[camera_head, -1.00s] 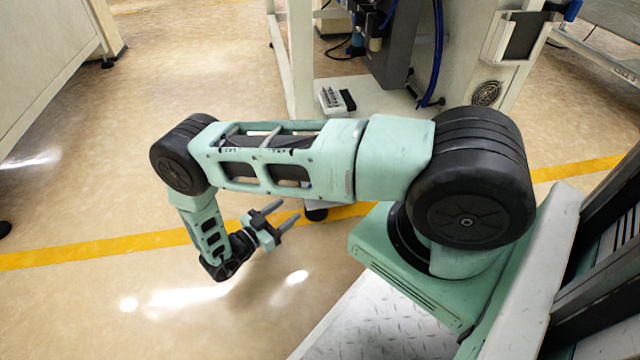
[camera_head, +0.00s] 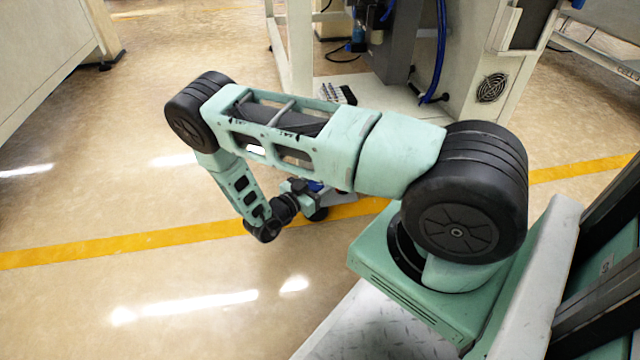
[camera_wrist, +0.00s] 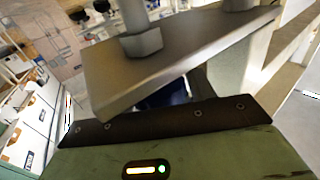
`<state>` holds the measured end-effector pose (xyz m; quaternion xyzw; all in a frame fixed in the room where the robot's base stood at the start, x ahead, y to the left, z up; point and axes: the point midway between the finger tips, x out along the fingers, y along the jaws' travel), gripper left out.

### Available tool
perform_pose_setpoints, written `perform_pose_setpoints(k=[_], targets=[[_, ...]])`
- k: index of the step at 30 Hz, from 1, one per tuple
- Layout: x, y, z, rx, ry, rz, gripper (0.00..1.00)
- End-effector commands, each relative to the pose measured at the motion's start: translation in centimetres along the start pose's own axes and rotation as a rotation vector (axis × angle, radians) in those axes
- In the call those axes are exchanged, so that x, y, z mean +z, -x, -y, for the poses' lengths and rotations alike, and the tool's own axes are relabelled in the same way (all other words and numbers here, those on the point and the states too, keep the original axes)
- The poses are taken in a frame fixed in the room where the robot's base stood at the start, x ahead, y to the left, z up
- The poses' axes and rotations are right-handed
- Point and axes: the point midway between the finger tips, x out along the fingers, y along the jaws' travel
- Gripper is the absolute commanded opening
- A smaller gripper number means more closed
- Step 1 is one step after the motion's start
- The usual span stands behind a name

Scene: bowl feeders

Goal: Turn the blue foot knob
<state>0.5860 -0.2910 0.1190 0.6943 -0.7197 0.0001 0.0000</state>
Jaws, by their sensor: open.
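In the wrist view the blue knob (camera_wrist: 176,95) is dark and mostly covered by a grey metal plate. My gripper (camera_head: 308,190) is open and close up at the knob. Its fingers are hidden under the plate in the wrist view, so I cannot tell whether they touch the knob or surround it.
The grey plate (camera_wrist: 180,55) with a hex nut and bolt (camera_wrist: 141,42) lies right over my gripper. Open floor lies to the left. The pale machine frame (camera_head: 300,50) stands behind.

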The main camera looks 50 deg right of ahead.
Motion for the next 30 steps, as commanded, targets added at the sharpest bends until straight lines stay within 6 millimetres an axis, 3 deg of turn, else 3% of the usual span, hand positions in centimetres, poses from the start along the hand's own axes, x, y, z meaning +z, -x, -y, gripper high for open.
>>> perform_pose_setpoints(k=[5, 8, 9, 20, 27, 28, 30], targets=[[-0.02, 0.01, 0.00, 0.000, 0.000, 0.000, 0.53], [-0.02, 0.02, 0.00, 0.000, 0.000, 0.000, 0.26], [-0.01, 0.02, 0.00, 0.000, 0.000, 0.000, 0.21], [0.10, 0.01, -0.26, 0.137, -0.003, 0.002, 0.22], [0.07, 0.09, -0.28, 0.138, 0.001, 0.002, 0.22], [0.08, 0.09, -0.28, 0.138, 0.001, 0.002, 0.53], [0.07, 0.09, -0.28, 0.138, 0.001, 0.002, 0.53]])
